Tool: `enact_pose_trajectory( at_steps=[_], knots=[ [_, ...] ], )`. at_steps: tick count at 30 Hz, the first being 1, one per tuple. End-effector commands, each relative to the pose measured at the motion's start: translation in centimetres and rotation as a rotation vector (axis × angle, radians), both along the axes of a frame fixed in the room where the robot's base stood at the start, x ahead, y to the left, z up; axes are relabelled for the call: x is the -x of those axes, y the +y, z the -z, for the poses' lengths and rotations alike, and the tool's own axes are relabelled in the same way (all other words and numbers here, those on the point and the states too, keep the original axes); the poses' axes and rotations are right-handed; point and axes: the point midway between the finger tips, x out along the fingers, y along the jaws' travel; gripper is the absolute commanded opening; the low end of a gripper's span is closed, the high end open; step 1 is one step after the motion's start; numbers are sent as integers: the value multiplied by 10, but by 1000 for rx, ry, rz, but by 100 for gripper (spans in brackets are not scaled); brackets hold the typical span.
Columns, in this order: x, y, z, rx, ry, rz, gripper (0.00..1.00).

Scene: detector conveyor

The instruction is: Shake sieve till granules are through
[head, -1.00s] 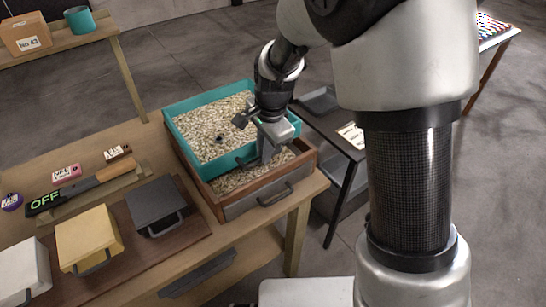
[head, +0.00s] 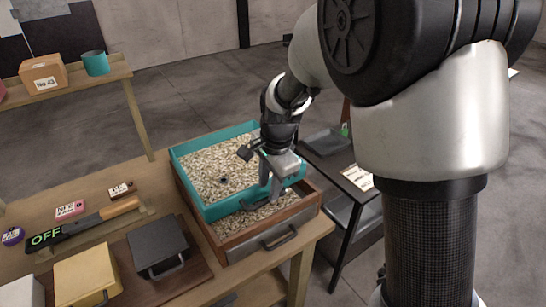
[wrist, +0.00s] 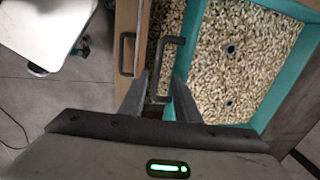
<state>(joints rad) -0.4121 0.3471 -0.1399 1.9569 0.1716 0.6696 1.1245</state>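The teal sieve (head: 188,188) holds a wide layer of pale granules and sits over the back part of a wooden box (head: 226,252). More granules (head: 245,222) lie in the box in front of the sieve. My gripper (head: 270,192) points down at the sieve's front wall. In the wrist view its fingers (wrist: 160,85) are apart, one on each side of the sieve's dark handle (wrist: 170,41), with visible gaps. I cannot tell whether they touch it. Small dark round spots show among the sieve's granules. The granules beneath the sieve are hidden.
A dark table (head: 328,145) stands close on the right. A back shelf (head: 75,78) holds a carton and a teal cup.

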Motion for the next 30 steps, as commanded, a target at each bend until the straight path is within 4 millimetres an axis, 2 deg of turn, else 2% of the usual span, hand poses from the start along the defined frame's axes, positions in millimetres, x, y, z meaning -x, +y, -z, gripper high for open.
enact_pose_trajectory(
  at_steps=[1,9,15,21,30],
  knots=[
    [0,-1,-15,-2,-7,-1,29],
    [11,-8,-81,-2,-7,-1,29],
    [17,-12,-118,-1,-5,0,29],
    [21,-15,-137,0,-2,0,29],
    [21,-15,-139,0,-2,0,29]
  ],
)
